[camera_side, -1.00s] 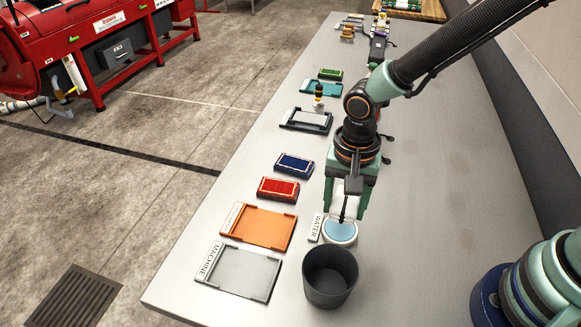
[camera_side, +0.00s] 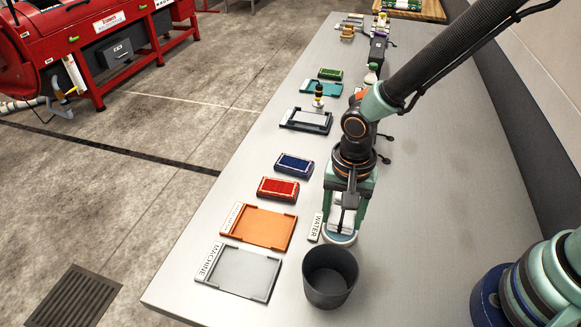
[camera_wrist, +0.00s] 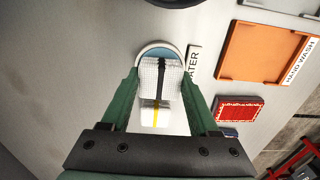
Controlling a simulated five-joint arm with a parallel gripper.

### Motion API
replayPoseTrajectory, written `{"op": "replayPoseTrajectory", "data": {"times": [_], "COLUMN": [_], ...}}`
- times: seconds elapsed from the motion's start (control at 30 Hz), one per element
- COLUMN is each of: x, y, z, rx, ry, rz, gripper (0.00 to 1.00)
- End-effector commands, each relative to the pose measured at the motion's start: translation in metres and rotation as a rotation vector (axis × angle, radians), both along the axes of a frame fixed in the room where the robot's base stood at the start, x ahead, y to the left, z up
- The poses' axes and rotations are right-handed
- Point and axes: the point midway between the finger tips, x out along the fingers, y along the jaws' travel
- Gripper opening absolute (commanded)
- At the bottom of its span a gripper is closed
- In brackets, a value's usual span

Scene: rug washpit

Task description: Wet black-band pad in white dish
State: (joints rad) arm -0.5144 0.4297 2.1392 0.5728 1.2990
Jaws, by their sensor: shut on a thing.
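The white black-band pad (camera_wrist: 149,74) is between the two green fingers of my gripper (camera_wrist: 160,82) in the wrist view; they are shut on it. A dark band runs along it. The pad is over the white dish (camera_wrist: 142,54) of blue water and covers much of it. In the side view my gripper (camera_side: 343,224) points down at the dish (camera_side: 340,239), with the white pad low between the fingers. I cannot tell how deep the pad is in the water. A white pad with a yellow band (camera_wrist: 155,114) shows behind it, nearer the palm in the wrist view.
A WATER label (camera_side: 316,227) stands left of the dish. A dark grey bin (camera_side: 330,275) stands close in front. Orange (camera_side: 257,228) and grey (camera_side: 238,272) trays, a red pad (camera_side: 278,188) and a blue pad (camera_side: 294,163) lie to the left. The bench is clear to the right.

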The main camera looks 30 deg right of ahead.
Motion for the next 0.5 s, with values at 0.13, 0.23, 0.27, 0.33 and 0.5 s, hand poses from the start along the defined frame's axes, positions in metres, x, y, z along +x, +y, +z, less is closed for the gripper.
{"op": "replayPoseTrajectory", "data": {"times": [0.13, 0.23, 0.27, 0.33, 0.5], "x": [0.0001, 0.0000, 0.0000, 0.0000, 0.0001], "y": [0.0001, 0.0000, 0.0000, 0.0000, 0.0000], "z": [0.0001, -0.0004, -0.0006, -0.0013, -0.0032], "rx": [0.000, 0.000, 0.000, 0.000, 0.000], "ry": [0.000, 0.000, 0.000, 0.000, 0.000], "rz": [0.000, 0.000, 0.000, 0.000, 0.000], "gripper": [0.17, 0.17, 0.17, 0.17, 0.17]}}
